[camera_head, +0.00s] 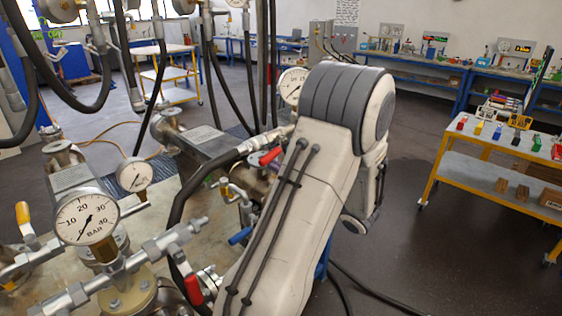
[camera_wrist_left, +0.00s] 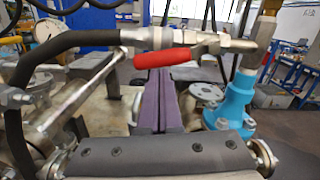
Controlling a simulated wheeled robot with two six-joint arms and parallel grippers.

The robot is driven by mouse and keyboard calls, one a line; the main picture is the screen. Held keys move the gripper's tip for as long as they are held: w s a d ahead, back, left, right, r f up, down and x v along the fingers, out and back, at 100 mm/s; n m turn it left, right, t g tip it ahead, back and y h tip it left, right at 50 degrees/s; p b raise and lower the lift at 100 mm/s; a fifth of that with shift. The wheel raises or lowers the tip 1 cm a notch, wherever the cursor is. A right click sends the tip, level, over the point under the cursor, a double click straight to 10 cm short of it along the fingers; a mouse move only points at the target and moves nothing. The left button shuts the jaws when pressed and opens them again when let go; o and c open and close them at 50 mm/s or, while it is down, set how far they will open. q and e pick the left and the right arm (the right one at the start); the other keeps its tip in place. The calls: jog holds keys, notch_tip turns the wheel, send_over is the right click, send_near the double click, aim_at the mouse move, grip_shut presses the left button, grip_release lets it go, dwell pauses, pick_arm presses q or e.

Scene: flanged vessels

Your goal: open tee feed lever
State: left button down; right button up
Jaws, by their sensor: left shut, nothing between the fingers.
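A red lever handle (camera_wrist_left: 178,56) lies nearly level across the upper middle of the left wrist view, below a metal fitting with a black hose. What looks like the same red lever (camera_head: 270,156) shows in the head view, just left of my arm. My left gripper (camera_wrist_left: 153,72) is shut and empty. Its purple fingers reach up to just under the red handle in the picture; I cannot tell whether they touch it. In the head view my left arm hides its fingers. My right gripper is not in view.
A pressure gauge (camera_head: 86,219), another red lever (camera_head: 193,290), a blue lever (camera_head: 240,236) and a yellow lever (camera_head: 22,212) crowd the pipework. A black hose (camera_wrist_left: 70,44) curves in from the left. A blue flanged fitting (camera_wrist_left: 236,101) stands right of my fingers. Floor at right is open.

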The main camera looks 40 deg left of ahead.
pick_arm(q)
jog(key=shift+s+r+m+p, duration=0.25)
jog(key=shift+r+m+p, duration=0.05)
jog(key=shift+r+p, duration=0.25)
jog(key=shift+r, duration=0.1)
dwell(0.3)
notch_tip(320, 180, down, 5)
jog(key=b, duration=0.4)
jog(key=d+b, duration=0.1)
jog(key=d, duration=0.9)
jog(key=shift+w+d+r+b, duration=0.2)
jog(key=shift+d+r+b, duration=0.05)
jog(key=shift+d+b, duration=0.15)
